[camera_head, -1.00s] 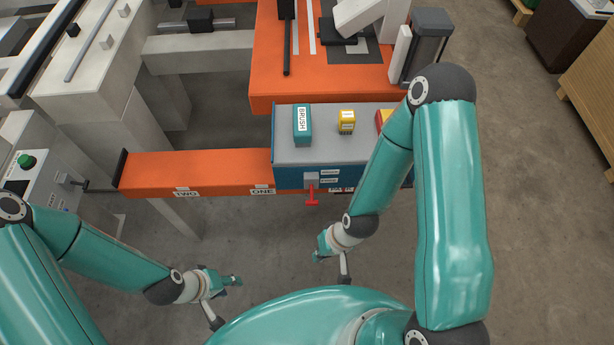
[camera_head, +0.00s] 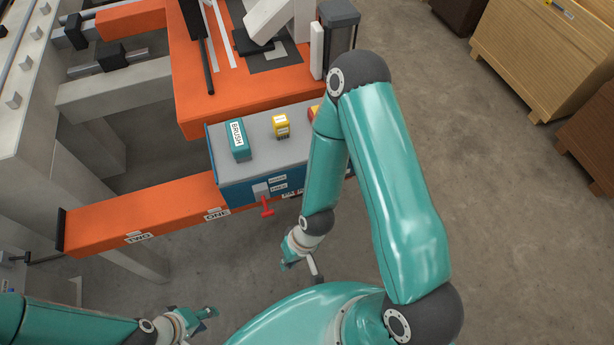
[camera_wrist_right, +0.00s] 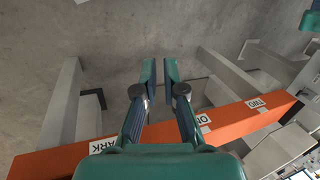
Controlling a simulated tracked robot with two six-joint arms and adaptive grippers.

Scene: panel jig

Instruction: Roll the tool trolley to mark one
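The tool trolley (camera_head: 265,170), a blue box with a grey top, sits on the orange rail (camera_head: 165,210). Its left edge is just right of the mark ONE label (camera_head: 217,214); the TWO label (camera_head: 138,237) is further left. A red handle (camera_head: 267,207) sticks out from its front. My right gripper (camera_head: 288,258) is below the handle, apart from it. In the right wrist view its fingers (camera_wrist_right: 160,70) are apart and empty, pointing at bare floor. My left gripper (camera_head: 207,318) is low at the left, away from the trolley; its fingers are too small to judge.
On the trolley top stand a teal BRUSH box (camera_head: 237,139), a yellow box (camera_head: 281,126) and a red-yellow item (camera_head: 314,112), partly hidden by my right arm. An orange jig table (camera_head: 205,100) stands behind. Wooden crates (camera_head: 545,60) stand at the far right, with clear floor between.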

